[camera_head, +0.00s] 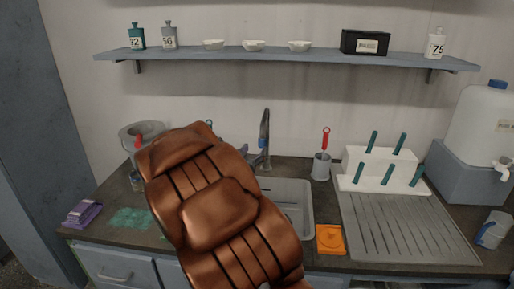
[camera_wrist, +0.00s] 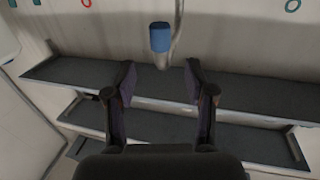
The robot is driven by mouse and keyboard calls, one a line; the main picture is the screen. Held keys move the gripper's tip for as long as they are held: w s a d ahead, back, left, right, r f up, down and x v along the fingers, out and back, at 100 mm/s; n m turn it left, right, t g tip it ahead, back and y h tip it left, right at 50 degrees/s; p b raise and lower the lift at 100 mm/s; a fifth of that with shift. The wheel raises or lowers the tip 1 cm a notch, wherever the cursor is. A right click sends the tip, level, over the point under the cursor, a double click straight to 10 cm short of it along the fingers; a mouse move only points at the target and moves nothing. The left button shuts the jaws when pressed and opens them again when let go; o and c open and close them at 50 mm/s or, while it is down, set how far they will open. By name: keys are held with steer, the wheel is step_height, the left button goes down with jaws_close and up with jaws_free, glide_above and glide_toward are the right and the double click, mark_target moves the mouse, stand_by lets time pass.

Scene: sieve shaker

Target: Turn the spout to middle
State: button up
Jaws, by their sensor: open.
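A grey tap spout (camera_head: 265,132) stands upright behind the sink (camera_head: 309,205) in the head view, just right of my copper-coloured arm. In the wrist view a curved grey pipe (camera_wrist: 176,38) with a blue cylindrical end piece (camera_wrist: 160,37) shows at top centre; it looks like part of a tap, but I cannot tell which part. My gripper (camera_wrist: 160,78) is open and empty, its two dark fingers apart below the blue piece. I see no contact. In the head view my arm hides the gripper and the left part of the sink.
A white rack (camera_head: 377,181) with several green-handled tools stands right of the sink above a grooved drainboard (camera_head: 400,232). A grey cup (camera_head: 321,167) holds a red-handled tool. A white tank (camera_head: 480,125) is at far right. A shelf (camera_head: 290,56) runs along the wall.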

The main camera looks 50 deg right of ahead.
steer(key=shift+v, duration=1.7)
